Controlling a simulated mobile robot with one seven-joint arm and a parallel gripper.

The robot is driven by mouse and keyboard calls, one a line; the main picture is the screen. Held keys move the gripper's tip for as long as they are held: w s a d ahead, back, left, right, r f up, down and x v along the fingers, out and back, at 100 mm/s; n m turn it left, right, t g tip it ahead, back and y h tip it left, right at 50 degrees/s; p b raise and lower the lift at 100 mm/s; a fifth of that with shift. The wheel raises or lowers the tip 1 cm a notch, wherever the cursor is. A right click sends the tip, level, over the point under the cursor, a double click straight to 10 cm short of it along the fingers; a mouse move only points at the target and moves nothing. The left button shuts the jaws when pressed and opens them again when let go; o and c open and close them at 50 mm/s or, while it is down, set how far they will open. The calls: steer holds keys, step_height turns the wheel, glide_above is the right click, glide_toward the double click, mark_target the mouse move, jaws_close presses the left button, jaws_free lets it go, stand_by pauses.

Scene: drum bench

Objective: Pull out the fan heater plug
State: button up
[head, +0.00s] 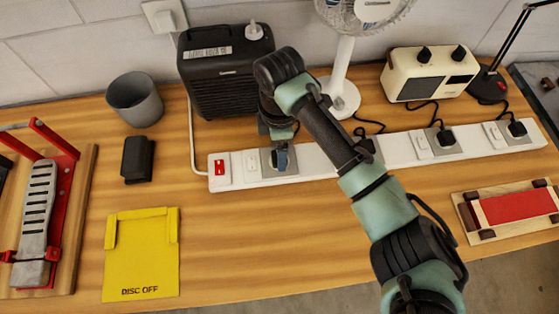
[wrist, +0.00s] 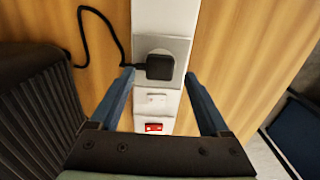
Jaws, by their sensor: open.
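The black fan heater (head: 222,88) with a label and a pale knob stands at the back against the wall. It also shows at the left of the wrist view (wrist: 32,115). A white power strip (head: 317,161) runs across the bench in front of it. A black plug (wrist: 160,66) sits in the socket nearest the strip's red switch, its cable leading off toward the heater side. My gripper (head: 281,156) points down over this socket and hides the plug in the head view. In the wrist view its blue fingers (wrist: 159,76) are open, one on each side of the strip near the plug.
Other plugs (head: 444,138) sit farther right along the strip. A white fan (head: 343,90), a cream radio-like box (head: 428,76) and a black lamp (head: 490,85) stand behind it.

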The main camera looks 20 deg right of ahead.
steer(key=shift+f+b, duration=0.5)
steer(key=shift+f, duration=1)
steer(key=shift+w+d, duration=0.1)
steer(key=shift+w, duration=0.2)
jaws_close()
stand_by(0.4)
steer(key=shift+r+p, duration=0.15)
steer(key=shift+p, duration=0.2)
steer(key=shift+r+p, duration=2.8)
steer(key=shift+r, duration=0.15)
steer(key=shift+w, duration=0.1)
